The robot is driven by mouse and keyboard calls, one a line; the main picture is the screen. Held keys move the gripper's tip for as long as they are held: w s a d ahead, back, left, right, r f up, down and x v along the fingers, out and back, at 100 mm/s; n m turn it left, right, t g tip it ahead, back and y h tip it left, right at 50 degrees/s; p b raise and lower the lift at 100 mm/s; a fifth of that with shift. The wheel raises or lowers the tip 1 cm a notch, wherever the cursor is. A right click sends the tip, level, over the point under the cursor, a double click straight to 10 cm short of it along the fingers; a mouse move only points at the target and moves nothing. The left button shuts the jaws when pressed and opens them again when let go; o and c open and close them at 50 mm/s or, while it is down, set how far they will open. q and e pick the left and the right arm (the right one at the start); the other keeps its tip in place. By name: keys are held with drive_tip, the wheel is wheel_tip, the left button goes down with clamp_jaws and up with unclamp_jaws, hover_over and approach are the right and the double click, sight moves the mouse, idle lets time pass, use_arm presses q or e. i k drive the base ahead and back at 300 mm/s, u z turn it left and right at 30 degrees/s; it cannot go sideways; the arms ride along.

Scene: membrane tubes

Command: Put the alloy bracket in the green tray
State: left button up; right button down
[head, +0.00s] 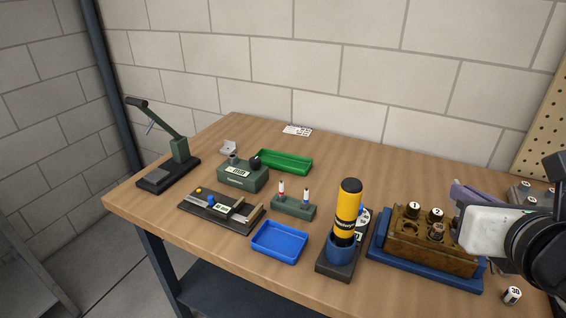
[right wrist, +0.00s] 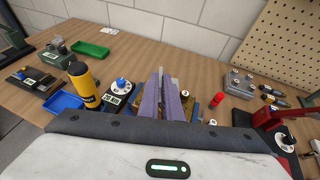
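The green tray (head: 309,163) is empty at the back of the table and also shows in the right wrist view (right wrist: 91,55). My right gripper (head: 462,193) is at the right, over the brown block, far from the tray. My left gripper is out of view.
A dark press (head: 178,152) stands at the left. A blue tray (head: 280,253), a slide fixture (head: 208,212) and a tall yellow cylinder (head: 347,208) stand in front. A brown block (head: 405,250) sits on a blue base. A red fixture (right wrist: 268,118) stands right.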

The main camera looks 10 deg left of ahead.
sight(283, 162)
drive_tip(key=u, duration=1.1)
drive_tip(key=i, duration=1)
